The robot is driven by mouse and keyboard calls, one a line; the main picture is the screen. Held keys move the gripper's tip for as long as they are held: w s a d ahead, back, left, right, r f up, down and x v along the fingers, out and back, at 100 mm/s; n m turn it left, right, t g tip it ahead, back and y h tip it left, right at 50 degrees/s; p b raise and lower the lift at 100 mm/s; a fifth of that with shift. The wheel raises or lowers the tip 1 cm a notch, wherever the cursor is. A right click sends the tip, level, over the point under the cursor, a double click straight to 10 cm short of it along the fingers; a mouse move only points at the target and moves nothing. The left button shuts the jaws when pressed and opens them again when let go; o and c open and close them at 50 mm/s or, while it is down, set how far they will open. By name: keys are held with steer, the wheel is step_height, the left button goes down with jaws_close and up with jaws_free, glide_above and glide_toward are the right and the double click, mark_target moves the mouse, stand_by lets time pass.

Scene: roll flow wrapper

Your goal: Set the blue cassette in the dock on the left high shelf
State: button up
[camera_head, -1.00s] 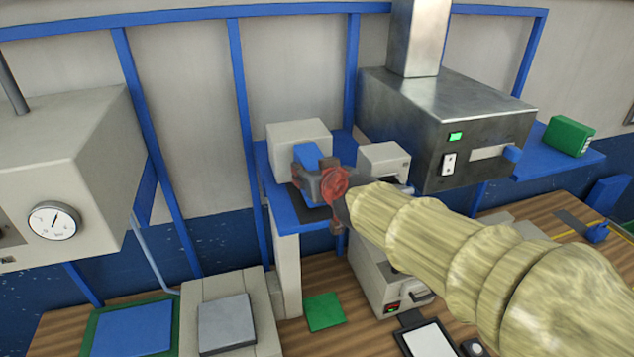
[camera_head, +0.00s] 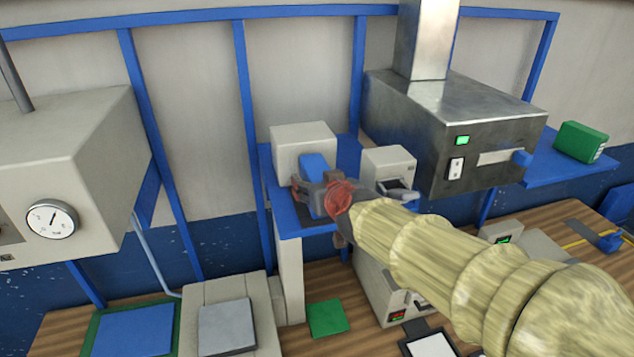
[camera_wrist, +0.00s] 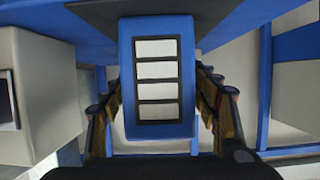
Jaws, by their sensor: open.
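The blue cassette (camera_head: 313,165) stands on the left high shelf (camera_head: 287,218), in front of a pale box-shaped block (camera_head: 303,140) that seems part of the dock. In the wrist view the cassette (camera_wrist: 126,70) shows its face with several white panels, and a dark plate (camera_wrist: 90,14) lies at its shelf end. My gripper (camera_head: 318,192) is at the cassette. In the wrist view its two fingers stand on either side of the cassette, open, with visible gaps. The cassette's exact seating in the dock is partly hidden by my gripper.
A second pale unit (camera_head: 388,166) stands close right of my gripper on the same shelf. A metal machine (camera_head: 450,130) is further right, with a green box (camera_head: 580,142) on another shelf. A gauge cabinet (camera_head: 75,160) is at the left. Below is a wooden bench (camera_head: 345,310).

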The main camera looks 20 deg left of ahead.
steer(key=shift+s+r, duration=0.1)
steer(key=shift+r, duration=0.2)
steer(key=p+v, duration=0.4)
steer(key=v, duration=0.7)
steer(key=shift+s+d+p, duration=0.25)
steer(key=shift+s+p, duration=0.15)
